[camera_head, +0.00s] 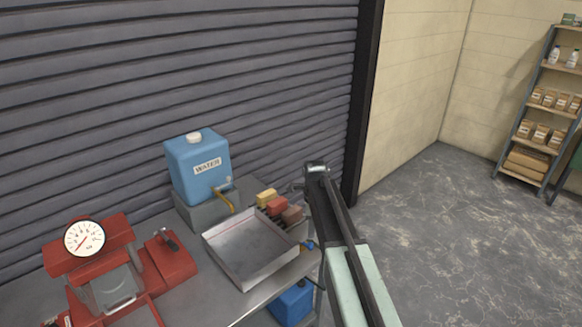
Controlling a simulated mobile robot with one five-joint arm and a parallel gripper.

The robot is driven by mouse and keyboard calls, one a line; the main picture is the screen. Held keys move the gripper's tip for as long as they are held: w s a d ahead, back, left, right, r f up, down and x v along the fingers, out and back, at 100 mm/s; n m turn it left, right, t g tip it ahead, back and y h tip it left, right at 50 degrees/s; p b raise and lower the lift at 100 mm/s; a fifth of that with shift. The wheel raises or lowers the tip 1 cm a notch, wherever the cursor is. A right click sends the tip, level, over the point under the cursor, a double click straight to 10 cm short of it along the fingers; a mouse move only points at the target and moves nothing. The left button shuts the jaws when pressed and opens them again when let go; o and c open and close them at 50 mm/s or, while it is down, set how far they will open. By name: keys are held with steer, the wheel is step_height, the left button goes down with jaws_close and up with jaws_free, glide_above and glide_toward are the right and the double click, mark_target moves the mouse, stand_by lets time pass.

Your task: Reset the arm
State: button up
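My arm (345,245) rises from the bottom edge, right of centre, and stretches forward to a dark joint (317,168) beside the right end of the steel bench. I cannot make out my gripper or its fingertips in this view, so whether it is open or shut does not show. The arm hides part of the bench's right end and the floor behind it.
The bench (205,298) carries a red scale (90,250), a blue water container (198,165), a shallow metal tray (248,252) and several coloured blocks (277,207). A blue container (292,303) sits below. Open floor (440,240) lies right, before a stocked shelf (540,130).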

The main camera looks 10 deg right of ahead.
steer(key=s+d+f+n+b, duration=0.1)
steer(key=s+f+n+b, duration=0.2)
steer(key=s+n, duration=1.7)
steer(key=shift+s+f, duration=0.2)
steer(key=shift+s, duration=0.4)
